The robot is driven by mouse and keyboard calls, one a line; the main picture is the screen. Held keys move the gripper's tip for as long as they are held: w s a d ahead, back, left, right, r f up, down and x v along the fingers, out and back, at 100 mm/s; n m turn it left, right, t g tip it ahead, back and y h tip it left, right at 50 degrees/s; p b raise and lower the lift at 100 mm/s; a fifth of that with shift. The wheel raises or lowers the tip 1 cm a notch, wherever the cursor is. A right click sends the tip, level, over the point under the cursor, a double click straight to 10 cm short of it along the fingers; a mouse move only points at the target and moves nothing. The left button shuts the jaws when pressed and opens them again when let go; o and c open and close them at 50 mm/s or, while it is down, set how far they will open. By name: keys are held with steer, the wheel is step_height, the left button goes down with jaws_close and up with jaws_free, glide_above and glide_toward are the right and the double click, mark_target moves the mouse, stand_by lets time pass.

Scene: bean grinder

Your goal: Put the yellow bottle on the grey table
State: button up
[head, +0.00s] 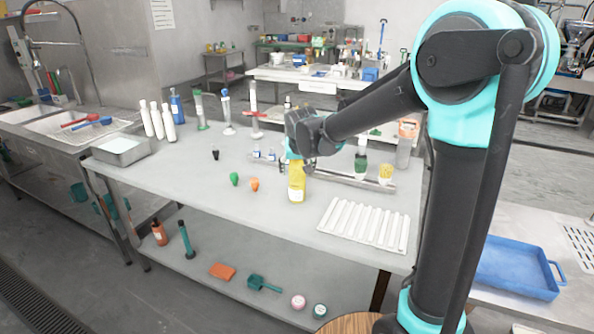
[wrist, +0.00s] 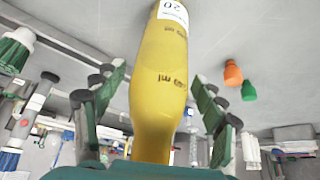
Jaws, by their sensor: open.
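A green item (head: 234,179) and an orange item (head: 254,184) lie left of the bottle. A white ribbed tray (head: 364,224) is to its right. A metal rack (head: 350,180) with small containers is behind. White bottles (head: 157,119) stand at the back left. The front left tabletop is clear.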

steer(key=v, duration=1.2)
